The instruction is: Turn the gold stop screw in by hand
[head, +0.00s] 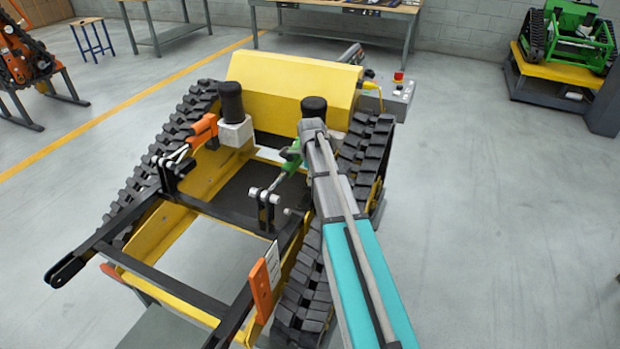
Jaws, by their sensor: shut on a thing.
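The gold stop screw cannot be made out in the head view. The tracked carrier (290,80) has a yellow hood and frame and black tracks. My arm, teal and grey, reaches up from the bottom over its right side and ends near a black-topped cylinder (314,106). My gripper cannot be made out; the arm covers that area. Left of the arm, a green cylinder (291,157) with a silver rod runs down to a black bracket (267,205). An orange cylinder (204,130) sits on the left side, beside a second black-topped cylinder (231,100) on a white block.
A black front frame arm (85,255) juts out to the left. A grey control box (393,92) with a red button stands behind the carrier on the right. A green tracked machine (575,35) stands at the far right. The floor to the right is clear.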

